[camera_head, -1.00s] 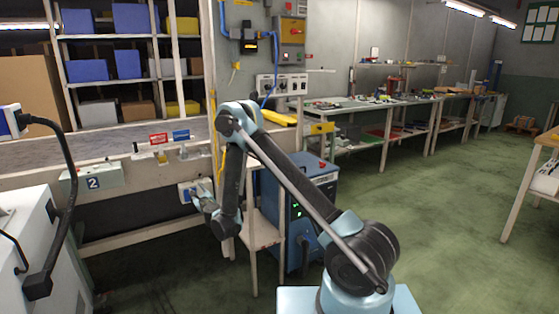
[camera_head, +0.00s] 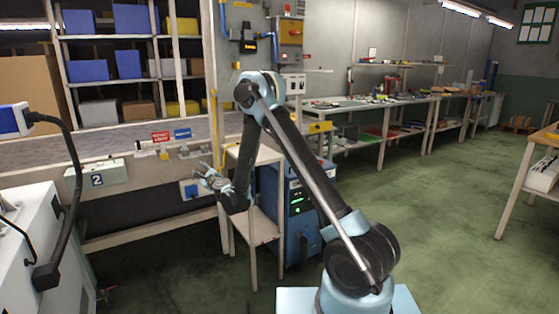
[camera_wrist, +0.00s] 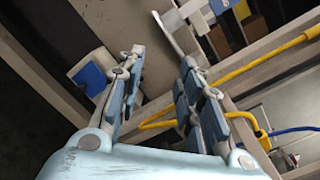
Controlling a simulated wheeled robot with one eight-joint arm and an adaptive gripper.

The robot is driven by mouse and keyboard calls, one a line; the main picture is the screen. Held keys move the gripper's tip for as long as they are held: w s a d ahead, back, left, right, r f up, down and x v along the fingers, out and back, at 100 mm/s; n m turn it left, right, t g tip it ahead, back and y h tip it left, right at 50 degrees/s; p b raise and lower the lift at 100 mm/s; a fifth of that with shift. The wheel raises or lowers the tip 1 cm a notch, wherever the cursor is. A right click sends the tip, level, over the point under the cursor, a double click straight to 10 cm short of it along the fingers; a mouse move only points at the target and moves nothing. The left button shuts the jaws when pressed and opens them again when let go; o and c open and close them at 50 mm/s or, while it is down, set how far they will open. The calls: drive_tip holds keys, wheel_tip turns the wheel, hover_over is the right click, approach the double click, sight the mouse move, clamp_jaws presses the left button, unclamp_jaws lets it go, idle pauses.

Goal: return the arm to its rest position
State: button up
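My gripper (camera_head: 206,178) is in front of the conveyor's side, on the left half of the head view. In the wrist view my gripper (camera_wrist: 162,58) shows two jointed blue-grey fingers spread apart with nothing between them. It is open and empty. My arm is bent, with its elbow high and the forearm hanging down toward the conveyor. A small white box with a blue face (camera_head: 190,189) is on the conveyor's side, just left of and behind the gripper. It also shows in the wrist view (camera_wrist: 91,79), left of the fingers, apart from them.
The conveyor (camera_head: 60,150) runs along the left, with a box numbered 2 (camera_head: 97,177) on its side. A blue cabinet (camera_head: 301,205) and a pale stand (camera_head: 262,228) are close behind my arm. A white machine (camera_head: 35,235) stands at left. The green floor (camera_head: 440,210) at right is open.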

drive_tip(key=s+d+r+n+g, duration=0.2)
drive_tip(key=d+r+n, duration=0.5)
drive_tip(key=d+r, duration=0.45)
drive_tip(key=s+d+r+n+g+h, duration=0.1)
drive_tip(key=s+d+r+n+g, duration=0.15)
drive_tip(key=s+d, duration=0.3)
drive_tip(key=s+d+r+n+g, duration=0.1)
drive_tip(key=s+d+r+n, duration=0.25)
drive_tip(key=d, duration=0.35)
drive_tip(key=s+d+f+n+g+h, duration=0.2)
drive_tip(key=s+d+f, duration=0.3)
drive_tip(key=s+d, duration=0.5)
drive_tip(key=s+d+f+n+g+h, duration=0.2)
drive_tip(key=s+d+f+n+h, duration=0.1)
drive_tip(key=s+d, duration=0.8)
drive_tip(key=s+d+f+n+g+h, duration=0.2)
drive_tip(key=s+d+f+h, duration=0.2)
drive_tip(key=s+d+f, duration=0.3)
drive_tip(key=s+d, duration=0.4)
drive_tip(key=s, duration=0.5)
drive_tip(key=shift+s+d+g+h, duration=0.2)
drive_tip(key=shift+s+g+h, duration=0.05)
drive_tip(key=shift+g+h, duration=0.15)
drive_tip(key=shift+w+f, duration=0.25)
drive_tip(key=shift+w, duration=0.2)
